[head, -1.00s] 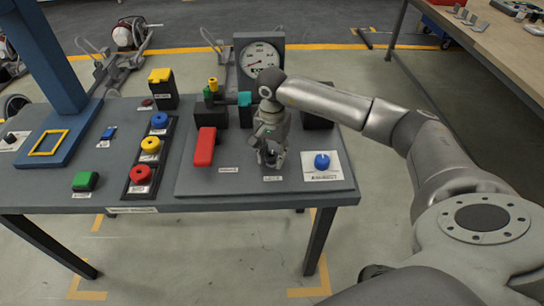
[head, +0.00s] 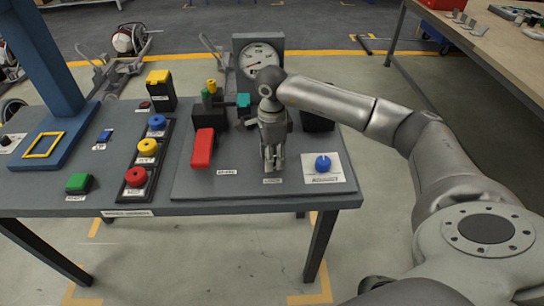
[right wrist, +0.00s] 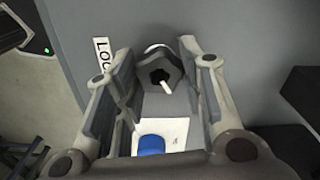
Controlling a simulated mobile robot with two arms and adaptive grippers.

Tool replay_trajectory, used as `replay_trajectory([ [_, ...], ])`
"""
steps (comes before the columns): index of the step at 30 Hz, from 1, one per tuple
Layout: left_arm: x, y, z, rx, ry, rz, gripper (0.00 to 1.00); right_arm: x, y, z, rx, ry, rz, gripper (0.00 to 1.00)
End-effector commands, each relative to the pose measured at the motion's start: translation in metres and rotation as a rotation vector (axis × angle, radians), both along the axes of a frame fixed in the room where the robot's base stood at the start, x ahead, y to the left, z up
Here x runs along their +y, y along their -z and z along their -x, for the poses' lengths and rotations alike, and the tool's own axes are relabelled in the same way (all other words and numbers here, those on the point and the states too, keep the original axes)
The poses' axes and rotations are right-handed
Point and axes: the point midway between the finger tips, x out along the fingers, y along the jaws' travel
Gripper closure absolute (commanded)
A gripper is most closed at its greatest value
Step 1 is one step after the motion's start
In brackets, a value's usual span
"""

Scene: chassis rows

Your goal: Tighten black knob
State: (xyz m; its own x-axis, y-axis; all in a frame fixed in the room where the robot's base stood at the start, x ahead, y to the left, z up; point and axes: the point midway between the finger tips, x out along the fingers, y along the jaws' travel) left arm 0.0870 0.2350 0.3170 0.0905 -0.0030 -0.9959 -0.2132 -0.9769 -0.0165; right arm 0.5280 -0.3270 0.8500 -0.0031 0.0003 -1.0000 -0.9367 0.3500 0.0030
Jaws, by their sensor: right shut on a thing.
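The black knob (right wrist: 158,72) shows in the right wrist view as a dark lobed grip with a white pointer mark. It sits between the two fingers of my right gripper (right wrist: 157,52), which is shut on it. A label beginning "LOC" (right wrist: 103,58) lies beside the knob in the right wrist view. My left gripper is not in view.
A blue knob (head: 322,164) on a white card stands right of the gripper. A red lever handle (head: 202,148) stands to the left. Behind are a pressure gauge (head: 258,60) and dark blocks. Blue, yellow and red round buttons (head: 147,146) line a strip further left.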

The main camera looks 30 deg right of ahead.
Motion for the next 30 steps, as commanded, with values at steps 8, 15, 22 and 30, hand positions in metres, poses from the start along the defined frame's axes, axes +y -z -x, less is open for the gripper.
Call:
replay_trajectory([
  [8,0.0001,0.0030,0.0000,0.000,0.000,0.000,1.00,-0.0012,-0.0033,-0.0018,-0.008,0.267,0.001,0.87],
  [15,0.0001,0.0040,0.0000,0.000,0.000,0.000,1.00,-0.0010,-0.0041,-0.0020,-0.010,0.492,0.000,0.87],
  [22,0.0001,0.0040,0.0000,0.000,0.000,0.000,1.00,-0.0008,-0.0048,-0.0023,-0.012,0.681,-0.001,0.87],
  [30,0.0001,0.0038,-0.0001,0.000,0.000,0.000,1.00,-0.0008,-0.0055,-0.0026,-0.013,0.833,-0.002,0.87],
])
